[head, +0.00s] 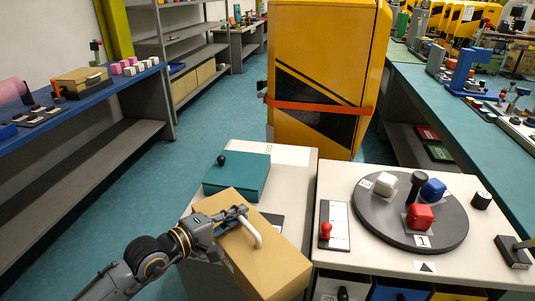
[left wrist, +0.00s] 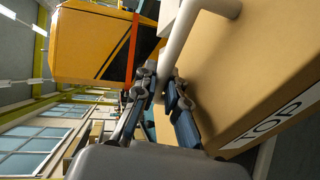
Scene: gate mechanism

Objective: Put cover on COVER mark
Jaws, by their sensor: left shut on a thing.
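The cover is a tan box (head: 265,262) with a white bar handle (head: 252,233), at the front of the left white table in the head view. My left gripper (head: 236,215) is shut on the handle. In the left wrist view the fingers (left wrist: 165,85) close around the handle (left wrist: 185,40), and the cover (left wrist: 250,75) shows a label reading TOP. The cover sits at an angle to the table; I cannot tell whether it touches the table. A white patch with small marks (head: 290,155) lies at the table's back; its text is too small to read. My right gripper is not in view.
A teal box (head: 237,177) with a black knob stands behind the cover. On the right table a grey turntable (head: 375,220) carries white, red and blue blocks. A red-knobbed lever (head: 325,231) is near its left edge. A yellow cabinet (head: 325,60) stands behind.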

